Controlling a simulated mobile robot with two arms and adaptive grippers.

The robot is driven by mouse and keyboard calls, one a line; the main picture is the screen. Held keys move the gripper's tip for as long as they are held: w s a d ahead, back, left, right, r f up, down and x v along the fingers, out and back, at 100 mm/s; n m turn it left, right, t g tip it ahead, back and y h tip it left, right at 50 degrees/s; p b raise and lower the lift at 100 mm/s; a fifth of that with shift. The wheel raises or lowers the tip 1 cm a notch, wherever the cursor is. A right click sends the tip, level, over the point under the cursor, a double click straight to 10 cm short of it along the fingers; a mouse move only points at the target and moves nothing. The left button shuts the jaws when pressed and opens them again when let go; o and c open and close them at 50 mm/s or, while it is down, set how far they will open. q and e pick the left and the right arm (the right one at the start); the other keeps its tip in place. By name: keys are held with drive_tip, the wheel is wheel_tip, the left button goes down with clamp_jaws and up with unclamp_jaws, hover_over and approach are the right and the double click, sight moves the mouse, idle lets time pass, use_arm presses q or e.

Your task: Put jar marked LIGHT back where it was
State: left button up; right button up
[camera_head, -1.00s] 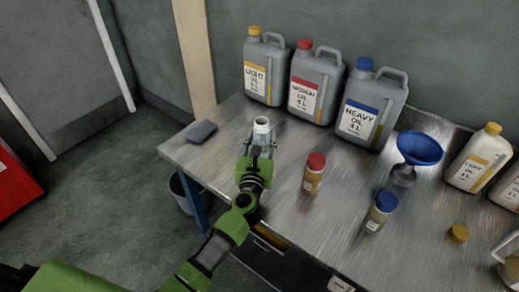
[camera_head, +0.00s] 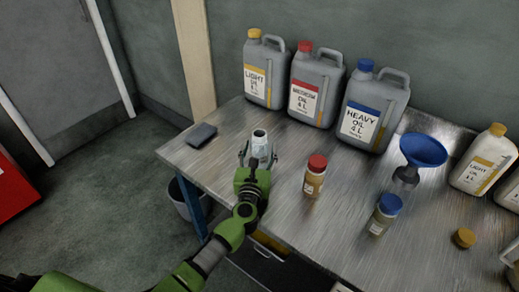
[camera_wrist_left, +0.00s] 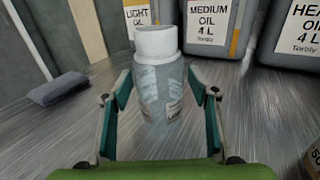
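A small clear-grey jar (camera_head: 260,150) with a pale, uncapped neck stands upright on the metal table near its left end. In the left wrist view the jar (camera_wrist_left: 160,90) has pale labels whose writing I cannot read. My left gripper (camera_head: 257,160) is at the jar's near side. In the wrist view its fingers (camera_wrist_left: 160,115) stand apart, one on each side of the jar, with gaps visible. A loose yellow cap (camera_head: 463,238) lies on the table at the right. My right gripper is not in view.
A red-capped jar (camera_head: 314,178) and a blue-capped jar (camera_head: 383,217) stand to the right. A blue funnel (camera_head: 423,150) is beyond them. Light (camera_head: 265,75), medium (camera_head: 314,90) and heavy (camera_head: 371,112) oil canisters line the wall. A dark pad (camera_head: 201,135) lies left of my gripper.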

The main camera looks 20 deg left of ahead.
use_arm(q)
drive_tip(key=shift+r, duration=0.15)
drive_tip(key=s, duration=0.4)
drive_tip(key=s+d, duration=0.1)
drive_tip(key=s, duration=0.3)
drive_tip(key=s+d, duration=0.1)
drive_tip(key=s, duration=0.3)
